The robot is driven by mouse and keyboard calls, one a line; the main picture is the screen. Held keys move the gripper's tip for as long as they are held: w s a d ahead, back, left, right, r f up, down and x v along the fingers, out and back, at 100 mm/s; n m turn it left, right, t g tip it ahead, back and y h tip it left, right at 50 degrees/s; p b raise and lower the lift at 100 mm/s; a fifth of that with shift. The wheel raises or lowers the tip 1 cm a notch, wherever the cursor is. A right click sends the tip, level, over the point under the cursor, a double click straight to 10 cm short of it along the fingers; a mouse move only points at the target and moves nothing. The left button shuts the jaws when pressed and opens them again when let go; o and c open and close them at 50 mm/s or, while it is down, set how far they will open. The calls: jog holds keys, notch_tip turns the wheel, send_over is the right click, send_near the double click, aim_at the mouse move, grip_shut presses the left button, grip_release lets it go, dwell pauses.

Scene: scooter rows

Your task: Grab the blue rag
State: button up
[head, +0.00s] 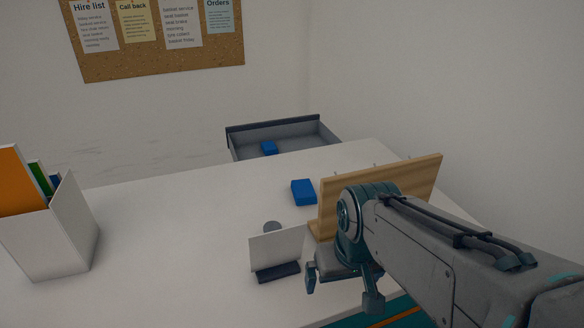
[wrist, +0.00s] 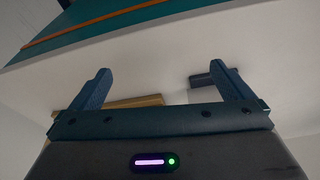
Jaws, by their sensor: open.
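A blue folded item (head: 303,192), which looks like the rag, lies on the white table behind a small sign and left of a wooden board. A second, smaller blue item (head: 269,148) lies in the open grey drawer or tray (head: 290,134) beyond the table's far edge. I cannot tell for sure which is cloth. My gripper (head: 342,288) is open and empty over the table's near right part, closer to me than both blue items. In the wrist view my gripper (wrist: 163,82) shows two spread fingers with nothing between them; neither blue item is seen there.
The wooden board with pegs (head: 425,185) stands just behind my gripper. A white file box (head: 60,235) stands at left. The table's left middle is clear.

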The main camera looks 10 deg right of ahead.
jog(key=w+r+n+p, duration=0.2)
jog(key=w+r+p, duration=0.25)
jog(key=r, duration=0.35)
jog(key=w+a+r+n+g, duration=0.1)
jog(key=w+r+n+g, duration=0.15)
jog(key=w+n, duration=0.7)
jog(key=n, duration=0.7)
send_over(304, 188)
notch_tip(304, 188, down, 6)
jog(key=shift+m, duration=0.25)
jog(key=f, duration=0.2)
jog(key=f+p, duration=0.1)
jog(key=f, duration=0.5)
jog(key=shift+w+d, duration=0.1)
jog(key=shift+w, duration=0.15)
jog(key=shift+s+f+p, duration=0.15)
jog(key=shift+f+p, duration=1)
jog(key=shift+f, duration=1.75)
jog(key=c, duration=0.7)
